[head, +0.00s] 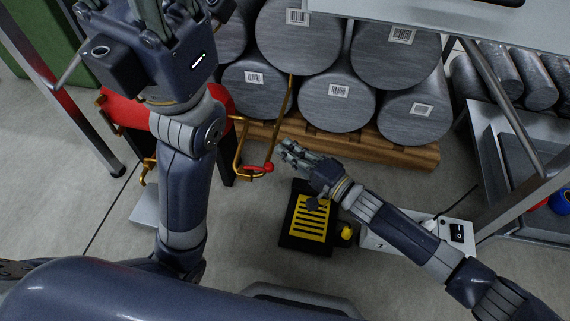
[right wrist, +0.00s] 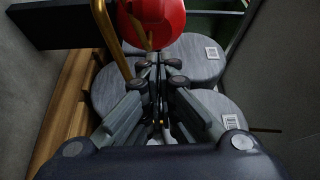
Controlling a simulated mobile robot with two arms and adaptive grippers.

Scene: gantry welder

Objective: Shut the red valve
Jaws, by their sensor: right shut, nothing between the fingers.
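The red valve handle (head: 258,168) sits on a thin brass pipe (head: 238,150) beside the red tank (head: 222,98) in the head view. My right gripper (head: 287,150) is shut and empty just right of the handle, with a small gap seen between them. In the right wrist view its closed fingers (right wrist: 161,66) point toward the red tank's rounded end (right wrist: 158,20), and the brass pipe (right wrist: 112,40) passes left of the fingertips. I cannot make out the valve handle there. My left gripper (head: 172,12) is at the top edge, partly cut off; its jaw state is unclear.
Large grey cylinders (head: 335,95) with labels are stacked on a wooden pallet (head: 385,150) behind the valve. A metal frame (head: 500,100) stands at right.

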